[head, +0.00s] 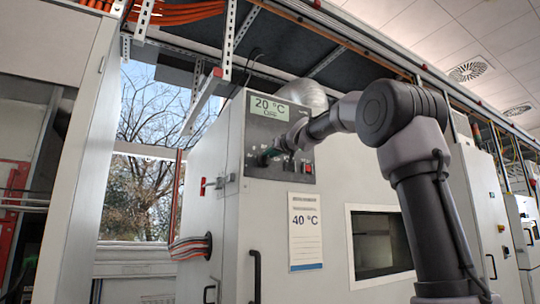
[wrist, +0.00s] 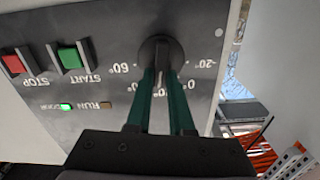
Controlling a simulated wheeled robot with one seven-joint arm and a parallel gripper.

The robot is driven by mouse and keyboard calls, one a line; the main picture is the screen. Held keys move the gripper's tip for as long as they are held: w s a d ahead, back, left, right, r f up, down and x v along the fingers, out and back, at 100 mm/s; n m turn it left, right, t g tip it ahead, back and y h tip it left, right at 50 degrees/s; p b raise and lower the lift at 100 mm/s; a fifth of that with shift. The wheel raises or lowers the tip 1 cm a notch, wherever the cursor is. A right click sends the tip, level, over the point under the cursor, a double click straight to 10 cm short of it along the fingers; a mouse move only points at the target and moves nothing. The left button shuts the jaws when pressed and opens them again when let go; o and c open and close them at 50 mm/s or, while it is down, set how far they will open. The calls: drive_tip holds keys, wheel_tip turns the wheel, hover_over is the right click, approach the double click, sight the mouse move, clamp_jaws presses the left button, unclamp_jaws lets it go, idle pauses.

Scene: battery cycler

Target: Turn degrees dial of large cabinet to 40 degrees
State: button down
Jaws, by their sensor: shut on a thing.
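The large cabinet (head: 215,150) has a dark control panel (head: 262,112) with a display (head: 269,109) reading 20 °C. The round black degrees dial (wrist: 160,52) shows in the wrist view, where the panel appears upside down. Its marks include 60° at left, 0° and -20° at right; the lower marks are partly covered by my fingers. My gripper (wrist: 165,75) has its green fingers shut on the dial's grip, one on each side. It also shows at the panel in the head view (head: 272,156). The dial's exact pointer direction is hard to tell.
A green START button (wrist: 70,57) and red STOP button (wrist: 14,63) sit beside the dial. A green lamp (wrist: 66,107) is lit near the RUN lamp (wrist: 106,105). A paper sign (head: 305,232) reading 40 °C hangs below the panel, left of a window (head: 378,241).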

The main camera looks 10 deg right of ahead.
drive_tip(key=m, duration=0.6)
drive_tip(key=shift+w+d+f, duration=0.15)
drive_tip(key=shift+d+f, duration=0.05)
drive_tip(key=shift+d, duration=0.1)
idle(0.4)
drive_tip(key=c, duration=0.8)
unclamp_jaws()
drive_tip(key=v, duration=1)
drive_tip(key=shift+s+d, duration=0.15)
drive_tip(key=shift+s, duration=0.25)
